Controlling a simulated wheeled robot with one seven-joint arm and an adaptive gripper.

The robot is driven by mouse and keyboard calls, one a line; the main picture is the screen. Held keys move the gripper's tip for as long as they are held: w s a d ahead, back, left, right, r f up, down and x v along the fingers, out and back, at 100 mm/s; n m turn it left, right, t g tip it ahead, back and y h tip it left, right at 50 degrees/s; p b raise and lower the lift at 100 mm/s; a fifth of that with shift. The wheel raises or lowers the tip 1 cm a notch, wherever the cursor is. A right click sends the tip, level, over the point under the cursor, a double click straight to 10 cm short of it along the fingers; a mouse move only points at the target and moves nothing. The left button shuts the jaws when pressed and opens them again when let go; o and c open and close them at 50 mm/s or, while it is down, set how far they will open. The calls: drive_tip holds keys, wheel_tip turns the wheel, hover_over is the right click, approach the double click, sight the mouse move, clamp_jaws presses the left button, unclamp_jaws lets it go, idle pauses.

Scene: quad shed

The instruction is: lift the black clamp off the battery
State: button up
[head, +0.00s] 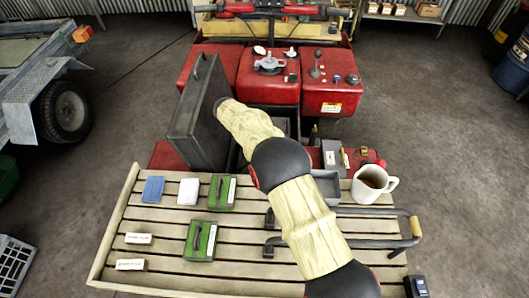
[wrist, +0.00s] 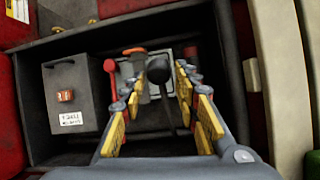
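In the wrist view, the black clamp (wrist: 158,73) shows as a dark rounded end between my fingertips. The battery (wrist: 182,66) is a pale grey block under and behind it, mostly hidden by the clamps and fingers. A red clamp (wrist: 110,67) stands to the left, outside my fingers. My gripper (wrist: 161,80) is open, with yellow-padded fingers on either side of the black clamp; I see no clear contact. In the head view, my arm and the raised dark panel hide the gripper, clamps and battery.
A dark-walled bay (wrist: 35,115) surrounds the battery, with a grey labelled box (wrist: 75,95) on the left. The raised dark panel (head: 198,115) stands left of my arm. A mug (head: 372,184) and green boxes (head: 200,240) sit on the slatted rack (head: 150,272).

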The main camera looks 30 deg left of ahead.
drive_tip(key=v, duration=1.2)
idle(0.4)
